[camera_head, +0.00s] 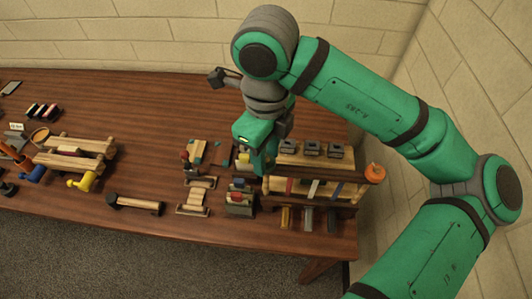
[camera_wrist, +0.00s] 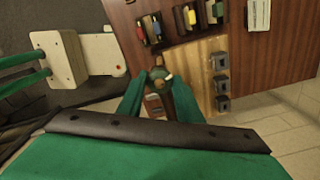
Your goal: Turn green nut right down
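A small round knob-like thing (camera_wrist: 161,74), dark with a pale yellowish top, shows in that gap near the fingertips. I cannot tell whether it is the green nut or whether the fingers touch it. In the head view my gripper hides that spot, and no green nut can be made out.
The wooden rack (camera_head: 345,174) carries several dark blocks (camera_head: 312,148) and an orange knob (camera_head: 374,173). Small wooden holders (camera_head: 193,201) stand to the left. A hammer (camera_head: 135,204) and a wooden bench (camera_head: 75,154) lie farther left.

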